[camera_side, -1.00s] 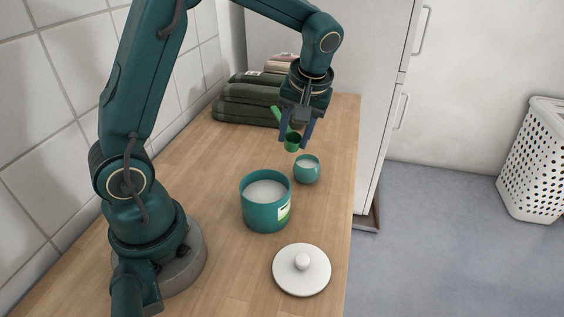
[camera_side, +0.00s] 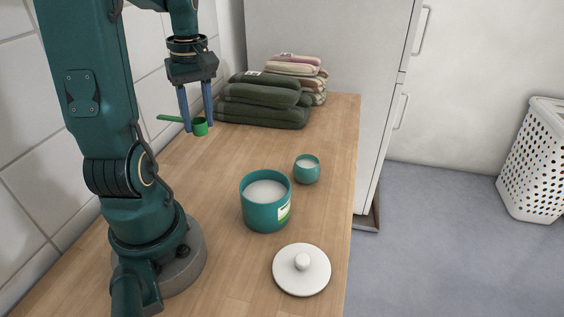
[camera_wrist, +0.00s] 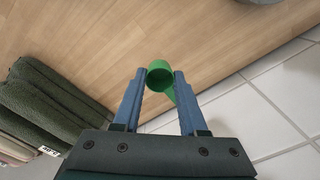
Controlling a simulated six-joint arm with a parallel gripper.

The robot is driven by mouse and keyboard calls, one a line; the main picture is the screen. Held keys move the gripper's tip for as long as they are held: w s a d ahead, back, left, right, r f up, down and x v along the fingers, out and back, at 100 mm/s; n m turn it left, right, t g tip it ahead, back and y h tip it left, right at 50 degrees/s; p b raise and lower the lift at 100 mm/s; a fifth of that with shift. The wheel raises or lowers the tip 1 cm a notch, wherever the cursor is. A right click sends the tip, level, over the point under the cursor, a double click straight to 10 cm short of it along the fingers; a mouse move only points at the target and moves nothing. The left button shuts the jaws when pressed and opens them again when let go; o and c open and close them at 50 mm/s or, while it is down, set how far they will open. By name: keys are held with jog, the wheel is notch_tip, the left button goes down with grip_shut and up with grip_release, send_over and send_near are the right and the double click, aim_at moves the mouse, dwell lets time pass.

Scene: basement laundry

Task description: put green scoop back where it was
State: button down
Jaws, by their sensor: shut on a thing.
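The green scoop (camera_side: 200,127) is held between the fingers of my gripper (camera_side: 197,128), above the back left part of the counter near the tiled wall. Its handle points left in the side view. In the wrist view the scoop (camera_wrist: 160,74) shows its round cup between the fingertips of my gripper (camera_wrist: 160,80). A teal canister (camera_side: 254,212) stands open on the counter, filled with white powder. A small teal cup (camera_side: 307,175) with white content stands behind it to the right.
A white lid (camera_side: 302,275) with a knob lies in front of the canister. Folded dark green towels (camera_side: 262,105) are stacked at the back, right of my gripper. The tiled wall (camera_side: 40,120) is close on the left. The counter (camera_side: 190,185) between wall and canister is clear.

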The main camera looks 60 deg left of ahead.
jog(key=w+d+f, duration=0.2)
jog(key=w, duration=0.1)
jog(key=w+d+f, duration=0.2)
jog(key=w, duration=0.1)
jog(key=w+d+f, duration=0.2)
jog(key=w, duration=0.1)
jog(key=shift+w+d+f, duration=0.1)
jog(key=shift+w+f, duration=0.1)
jog(key=shift+f, duration=2.2)
jog(key=shift+f, duration=0.15)
jog(key=shift+c, duration=2.2)
grip_release()
